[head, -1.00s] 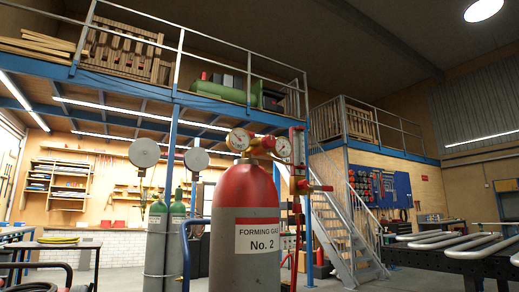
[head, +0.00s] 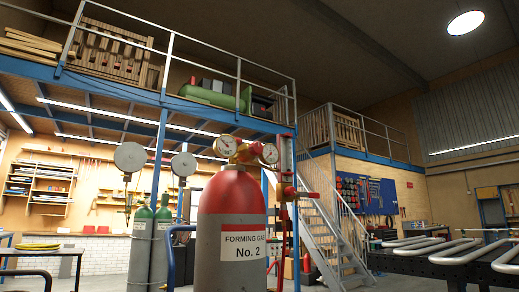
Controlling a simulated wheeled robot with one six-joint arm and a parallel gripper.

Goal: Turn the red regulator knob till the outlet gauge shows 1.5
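A grey gas cylinder with a red shoulder (head: 233,192) and a label reading "FORMING GAS No. 2" stands upright in the middle of the head view. On its top sits a brass regulator (head: 243,154) with two round white gauges, a left gauge (head: 226,145) and a right gauge (head: 269,153). Their readings are too small to tell, and I cannot tell which one is the outlet gauge. A small red part shows between the gauges; I cannot tell clearly whether it is the knob. My gripper is not in view.
A red upright fitting with a side valve (head: 289,193) stands just right of the cylinder. A blue rail (head: 171,255) is close on its left. Green cylinders (head: 161,235) stand behind left, stairs (head: 325,235) behind right.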

